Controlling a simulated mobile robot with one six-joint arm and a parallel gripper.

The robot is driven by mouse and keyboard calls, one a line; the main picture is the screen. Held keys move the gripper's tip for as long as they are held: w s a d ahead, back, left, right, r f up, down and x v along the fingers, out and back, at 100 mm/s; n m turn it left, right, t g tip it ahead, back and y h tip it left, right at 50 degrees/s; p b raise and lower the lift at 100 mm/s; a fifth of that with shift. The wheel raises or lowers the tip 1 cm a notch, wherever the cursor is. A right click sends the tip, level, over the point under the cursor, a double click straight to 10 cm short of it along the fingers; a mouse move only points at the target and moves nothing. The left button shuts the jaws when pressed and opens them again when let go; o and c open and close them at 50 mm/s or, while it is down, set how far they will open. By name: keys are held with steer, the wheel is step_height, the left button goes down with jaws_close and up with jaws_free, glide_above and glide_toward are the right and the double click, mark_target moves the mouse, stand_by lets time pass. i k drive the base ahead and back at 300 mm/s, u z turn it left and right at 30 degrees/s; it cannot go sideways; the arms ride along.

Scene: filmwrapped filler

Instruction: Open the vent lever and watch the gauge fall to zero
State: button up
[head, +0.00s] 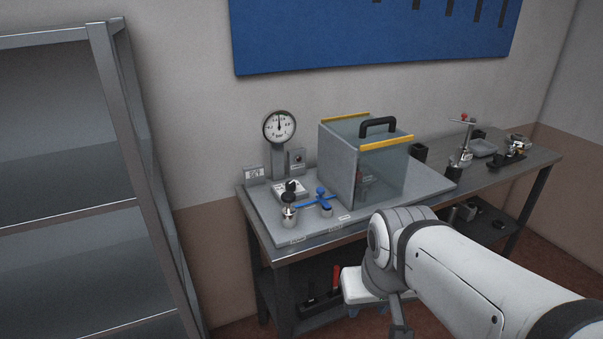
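The round gauge (279,127) stands on a post at the back left of the bench, with a white dial. Its needle points about straight up; the numbers are too small to read. A blue lever (318,201) sits on a small metal valve in front of the gauge. A black-topped valve (289,213) stands just left of it. I cannot read their labels, so which is the vent lever is not certain. My gripper (398,320) seems to be the dark part below my white arm at the bottom edge, apart from the valves; its fingers are not clear.
A clear-walled box (380,170) with yellow edges and a black handle stands right of the valves. A clamp stand (463,145) and small parts are farther right on the bench. Grey shelving (107,130) rises at the left. The base plate's front left corner is mostly clear.

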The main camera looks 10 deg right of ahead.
mark_target(320, 190)
steer(key=z, duration=0.05)
steer(key=i, duration=1)
steer(key=u, duration=0.05)
